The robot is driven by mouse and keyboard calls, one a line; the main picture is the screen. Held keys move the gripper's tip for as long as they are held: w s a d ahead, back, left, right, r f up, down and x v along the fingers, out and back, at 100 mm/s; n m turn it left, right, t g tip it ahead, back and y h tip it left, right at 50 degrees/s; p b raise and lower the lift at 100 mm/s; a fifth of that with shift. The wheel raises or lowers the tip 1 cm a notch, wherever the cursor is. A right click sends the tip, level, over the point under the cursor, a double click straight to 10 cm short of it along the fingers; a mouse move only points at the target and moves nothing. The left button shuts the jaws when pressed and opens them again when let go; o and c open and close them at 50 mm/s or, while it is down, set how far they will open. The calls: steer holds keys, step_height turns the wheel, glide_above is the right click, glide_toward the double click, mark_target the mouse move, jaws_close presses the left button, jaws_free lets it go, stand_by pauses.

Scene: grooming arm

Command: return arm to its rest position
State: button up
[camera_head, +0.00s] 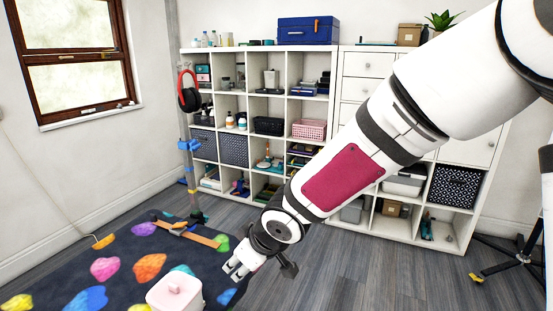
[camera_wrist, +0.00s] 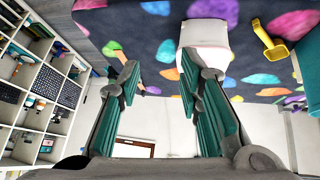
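My arm (camera_head: 343,180), white with dark joint bands and a crimson panel, reaches from the upper right down to the lower middle of the head view. My gripper (camera_head: 236,266) is at its lower end, above the edge of the dark mat and to the upper right of a pale pink box (camera_head: 174,292). In the wrist view, my gripper (camera_wrist: 160,68) has its two green-padded fingers apart, with nothing held between them. The box (camera_wrist: 205,42) shows behind the right finger there, apart from it as far as I can tell.
A white cube shelf (camera_head: 337,85) with bins and bottles stands along the back wall. A dark mat (camera_head: 130,262) with coloured blobs lies at lower left. A stand with red headphones (camera_head: 189,93) is left of the shelf. Grey floor (camera_head: 330,270) is clear at lower middle.

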steer(key=s+d+r+m+h, duration=0.2)
steer(key=d+r, duration=0.2)
steer(key=d, duration=0.3)
steer(key=s+d+r+m+t+h+p, duration=0.1)
steer(key=s+d+r+m+h, duration=0.15)
steer(key=d, duration=0.35)
steer(key=s+d+r+m+h, duration=0.1)
steer(key=s+d+r+h, duration=0.1)
steer(key=d+r, duration=0.35)
steer(key=s+d+r+m, duration=0.1)
steer(key=s+d+m, duration=0.1)
steer(key=s, duration=0.4)
steer(key=s+d+r+m+g+y+p, duration=0.1)
steer(key=s+d+r+m, duration=0.1)
steer(key=s+d, duration=0.2)
steer(key=s+d+r+m, duration=0.1)
steer(key=s+d+m, duration=0.1)
steer(key=s, duration=0.7)
steer(key=shift+s+d+r+g+p, duration=0.15)
steer(key=shift+d+r+g+p, duration=0.2)
steer(key=shift+d, duration=0.5)
steer(key=shift+m+y, duration=0.25)
